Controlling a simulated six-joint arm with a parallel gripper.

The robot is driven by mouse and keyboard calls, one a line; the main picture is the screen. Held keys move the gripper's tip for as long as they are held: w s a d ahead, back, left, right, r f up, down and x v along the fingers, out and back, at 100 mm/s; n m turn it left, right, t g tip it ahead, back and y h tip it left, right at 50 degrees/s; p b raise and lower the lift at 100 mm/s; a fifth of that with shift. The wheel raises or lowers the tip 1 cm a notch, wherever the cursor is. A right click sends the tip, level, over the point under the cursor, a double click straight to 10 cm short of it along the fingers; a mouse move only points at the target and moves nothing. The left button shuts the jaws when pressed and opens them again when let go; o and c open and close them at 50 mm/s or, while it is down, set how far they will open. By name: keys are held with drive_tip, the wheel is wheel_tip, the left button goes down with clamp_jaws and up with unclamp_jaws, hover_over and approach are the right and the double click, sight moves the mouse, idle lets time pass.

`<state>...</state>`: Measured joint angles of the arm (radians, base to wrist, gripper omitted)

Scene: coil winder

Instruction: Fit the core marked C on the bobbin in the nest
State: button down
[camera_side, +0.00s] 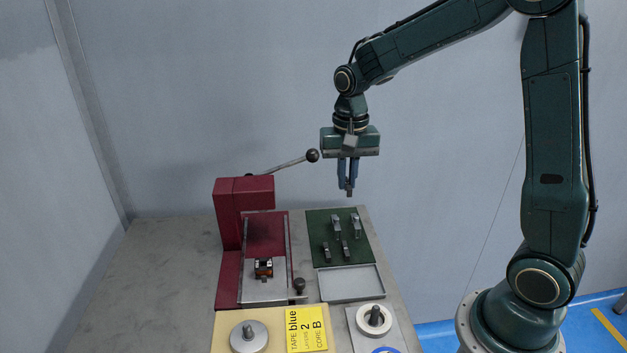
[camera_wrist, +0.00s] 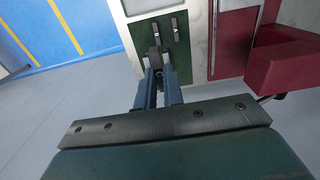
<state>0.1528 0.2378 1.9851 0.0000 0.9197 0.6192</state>
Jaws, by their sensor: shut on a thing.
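My gripper (camera_side: 348,186) is high above the green board (camera_side: 318,217), fingers pointing down and shut on a small grey core. The held core (camera_wrist: 155,60) shows between the fingertips in the wrist view; its letter cannot be read. Several grey cores (camera_side: 336,227) stand on the green board, two taller at the back and smaller ones in front; their marks are too small to read.
A yellow card (camera_side: 307,329) reads tape blue, layers 2, core B. A lever with a black knob (camera_side: 312,156) rises from the red machine, left of my gripper. An empty grey tray (camera_side: 350,283) lies before the board. Tape rolls (camera_side: 375,319) stand in front. The table's left side is clear.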

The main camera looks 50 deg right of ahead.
drive_tip(key=w+a+f, duration=0.2)
drive_tip(key=a, duration=0.4)
drive_tip(key=w+a+f, duration=0.2)
drive_tip(key=w+a, duration=0.1)
drive_tip(key=a, duration=0.3)
drive_tip(key=w+a+f, duration=0.3)
drive_tip(key=a, duration=0.3)
drive_tip(key=shift+w+f, duration=0.1)
drive_tip(key=shift+w, duration=0.05)
drive_tip(key=shift+f, duration=0.1)
drive_tip(key=shift+f, duration=2.4)
drive_tip(key=shift+f, duration=0.4)
drive_tip(key=c, duration=1.4)
unclamp_jaws()
drive_tip(key=shift+c, duration=0.2)
drive_tip(key=shift+r, duration=0.15)
